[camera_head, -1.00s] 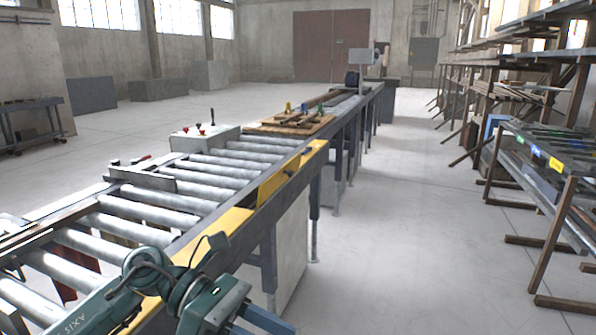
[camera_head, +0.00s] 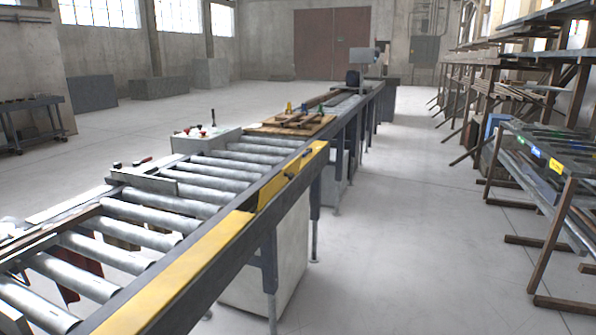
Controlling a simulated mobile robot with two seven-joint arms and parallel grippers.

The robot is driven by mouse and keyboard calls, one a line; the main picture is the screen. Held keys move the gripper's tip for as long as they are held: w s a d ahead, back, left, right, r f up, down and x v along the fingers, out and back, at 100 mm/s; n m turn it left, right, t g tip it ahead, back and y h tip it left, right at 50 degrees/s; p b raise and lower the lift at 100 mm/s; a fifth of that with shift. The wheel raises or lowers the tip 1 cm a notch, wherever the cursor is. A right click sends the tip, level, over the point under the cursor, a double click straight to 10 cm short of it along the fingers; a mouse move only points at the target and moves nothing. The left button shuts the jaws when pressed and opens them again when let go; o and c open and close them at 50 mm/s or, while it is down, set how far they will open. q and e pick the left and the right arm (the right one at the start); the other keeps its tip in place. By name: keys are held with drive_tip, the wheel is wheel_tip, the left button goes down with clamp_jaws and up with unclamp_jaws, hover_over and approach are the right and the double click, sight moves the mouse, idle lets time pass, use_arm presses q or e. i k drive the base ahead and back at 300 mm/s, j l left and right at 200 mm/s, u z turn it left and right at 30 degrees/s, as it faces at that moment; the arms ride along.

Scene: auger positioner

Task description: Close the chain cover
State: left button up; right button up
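A yellow cover (camera_head: 283,180) with small dark handles lies along the right side of the roller conveyor. Its near end forms a step next to a flat yellow strip (camera_head: 195,262) that runs toward me along the same edge. The cover section looks tilted, but I cannot tell exactly how far it stands open. The chain itself is not clearly visible. Neither of my grippers shows in the head view.
The roller conveyor (camera_head: 150,215) stretches from the lower left to the back. A control box (camera_head: 207,138) and a wooden board with tools (camera_head: 290,124) sit along it. Racks (camera_head: 560,165) stand at the right. The floor (camera_head: 400,240) between is clear.

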sight(267, 192)
drive_tip(key=i+l+u, duration=0.1)
drive_tip(key=u, duration=0.25)
drive_tip(key=i+l+u, duration=0.1)
drive_tip(key=u, duration=0.25)
drive_tip(key=i+l+u, duration=0.3)
drive_tip(key=l, duration=0.35)
drive_tip(key=i+l+u, duration=0.2)
drive_tip(key=l, duration=0.15)
drive_tip(key=i+l, duration=0.15)
drive_tip(key=l, duration=0.25)
drive_tip(key=i+l, duration=0.15)
drive_tip(key=l, duration=0.25)
drive_tip(key=i+l, duration=0.15)
drive_tip(key=l, duration=0.25)
drive_tip(key=i+l+u, duration=0.1)
drive_tip(key=l, duration=0.3)
drive_tip(key=i+l, duration=0.15)
drive_tip(key=l, duration=0.25)
drive_tip(key=i+l, duration=0.15)
drive_tip(key=l, duration=0.25)
